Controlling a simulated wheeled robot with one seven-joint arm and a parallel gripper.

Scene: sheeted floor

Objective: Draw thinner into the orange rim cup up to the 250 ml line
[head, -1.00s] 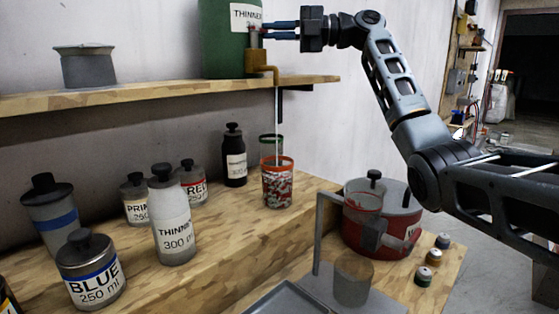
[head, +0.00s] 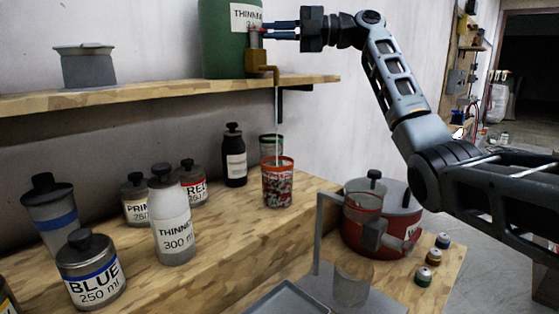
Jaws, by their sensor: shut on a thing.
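The green thinner drum (head: 222,45) stands on the upper shelf, with a brass tap (head: 262,66) on its right side. My gripper (head: 274,31) is shut on the tap's lever (head: 254,37) above the spout. A thin pale stream (head: 277,120) runs from the spout down into the orange rim cup (head: 277,185). The cup stands upright on the bench below the tap, its side blotched red and white. The liquid level and the 250 ml line cannot be made out.
A thinner bottle (head: 172,222), several labelled jars and a red pot (head: 385,228) stand around. The upper shelf (head: 150,93) overhangs the bench.

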